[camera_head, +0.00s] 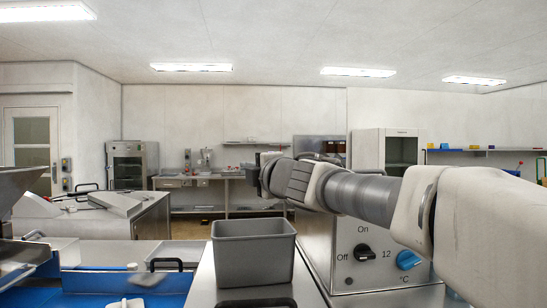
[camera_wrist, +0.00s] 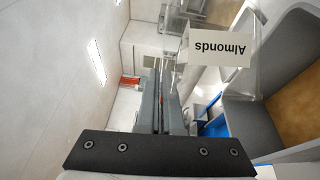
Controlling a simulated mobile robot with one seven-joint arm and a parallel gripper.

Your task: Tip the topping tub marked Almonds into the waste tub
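The topping tub (camera_wrist: 222,48) has clear walls and a white label reading Almonds, upside down in the wrist view. My gripper (camera_wrist: 167,85) is right beside it, its two grey fingers nearly together; it appears shut on the tub's edge, though the contact is hard to make out. With the ceiling lights at the left of that view, the tub looks turned on its side. In the head view my gripper (camera_head: 262,176) is above an open grey tub (camera_head: 253,256), likely the waste tub.
A steel unit with Off/On and °C knobs (camera_head: 408,260) stands right of the grey tub. Left is a blue surface (camera_head: 100,298) with trays and small items. A counter (camera_head: 215,178) and cabinets line the back wall.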

